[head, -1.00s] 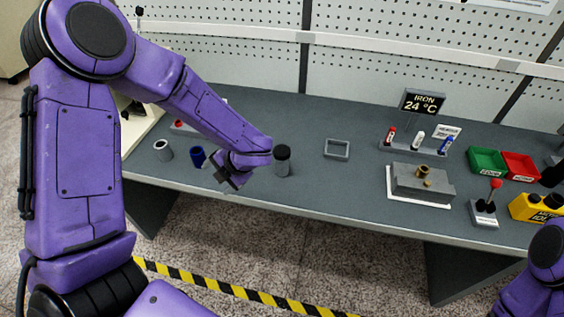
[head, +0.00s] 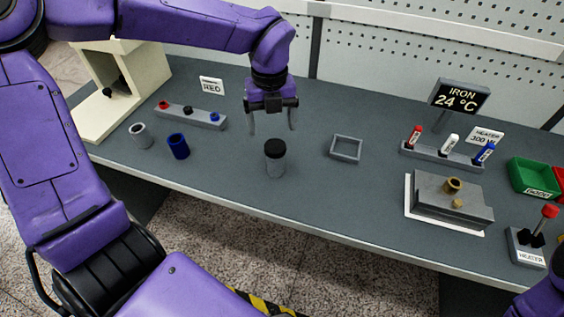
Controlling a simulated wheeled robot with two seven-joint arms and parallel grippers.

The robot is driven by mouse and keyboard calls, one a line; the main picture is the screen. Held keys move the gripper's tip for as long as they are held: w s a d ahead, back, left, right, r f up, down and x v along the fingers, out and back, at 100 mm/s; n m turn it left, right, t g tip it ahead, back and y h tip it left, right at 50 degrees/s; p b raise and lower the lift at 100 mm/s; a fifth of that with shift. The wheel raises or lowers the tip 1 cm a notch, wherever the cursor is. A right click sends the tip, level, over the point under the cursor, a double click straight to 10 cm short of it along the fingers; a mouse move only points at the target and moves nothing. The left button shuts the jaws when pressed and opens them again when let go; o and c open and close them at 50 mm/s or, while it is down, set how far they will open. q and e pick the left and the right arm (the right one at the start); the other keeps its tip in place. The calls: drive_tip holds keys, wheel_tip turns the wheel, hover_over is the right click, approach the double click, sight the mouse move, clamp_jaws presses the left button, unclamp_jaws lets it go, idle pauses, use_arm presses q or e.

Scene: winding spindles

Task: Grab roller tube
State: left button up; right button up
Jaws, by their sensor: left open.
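A grey cylinder with a black cap (head: 275,162) stands upright near the front middle of the grey table. My left gripper (head: 272,129) points down with its fingers apart and empty. In the picture it is just above the capped cylinder and not touching it; I cannot tell the exact depth between them. A hollow grey tube (head: 142,139) and a hollow blue tube (head: 178,149) stand to the left. I cannot tell for certain which of these is the roller tube. My right gripper is out of view; only part of that arm shows at the lower right.
An empty grey square frame (head: 346,149) lies right of the cylinder. A rack with coloured pegs (head: 190,119) and a RED sign (head: 212,86) are behind left. A metal block (head: 449,207), marker rack (head: 440,158), green bin (head: 532,179) and heater switch (head: 526,246) are right.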

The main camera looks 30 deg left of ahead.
sight(275, 146)
use_arm(q)
drive_tip(key=f, duration=0.5)
drive_tip(key=shift+w+f+p, duration=0.3)
drive_tip(key=shift+w+p, duration=0.1)
drive_tip(key=shift+s+f, duration=0.15)
drive_tip(key=shift+f, duration=0.2)
wheel_tip(275, 146, down, 4)
drive_tip(key=shift+d+f+p, duration=0.1)
drive_tip(key=shift+d+p, duration=0.05)
drive_tip(key=shift+p, duration=0.55)
drive_tip(key=shift+f, duration=0.4)
drive_tip(key=c, duration=0.4)
drive_tip(key=shift+r, duration=0.1)
drive_tip(key=c, duration=0.8)
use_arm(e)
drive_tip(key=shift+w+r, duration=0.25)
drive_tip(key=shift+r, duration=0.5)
